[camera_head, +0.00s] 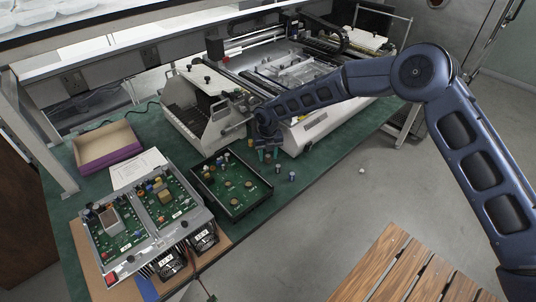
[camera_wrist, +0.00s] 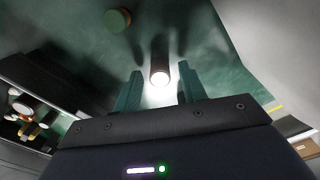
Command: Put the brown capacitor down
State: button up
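My gripper (camera_head: 269,155) is low over the green table, just right of the black tray with a circuit board, pointing down. In the wrist view its two teal fingers (camera_wrist: 160,76) are spread apart. A dark brown cylinder, which looks like the brown capacitor (camera_wrist: 160,58), is between them, its top end shining in the light. A gap shows on each side, so neither finger appears to touch it. It seems to stand upright on the green surface, though its base is hard to see. In the head view the fingers hide it.
A green-topped capacitor (camera_wrist: 117,19) stands nearby. Small capacitors (camera_head: 291,176) stand around my gripper on the green table (camera_head: 262,217). A large machine (camera_head: 312,130) stands behind, close to my arm.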

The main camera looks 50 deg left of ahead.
aim_at(268, 155)
notch_tip(268, 155, up, 12)
jog(key=shift+r, duration=0.15)
dwell(0.7)
jog(key=shift+w+r, duration=0.1)
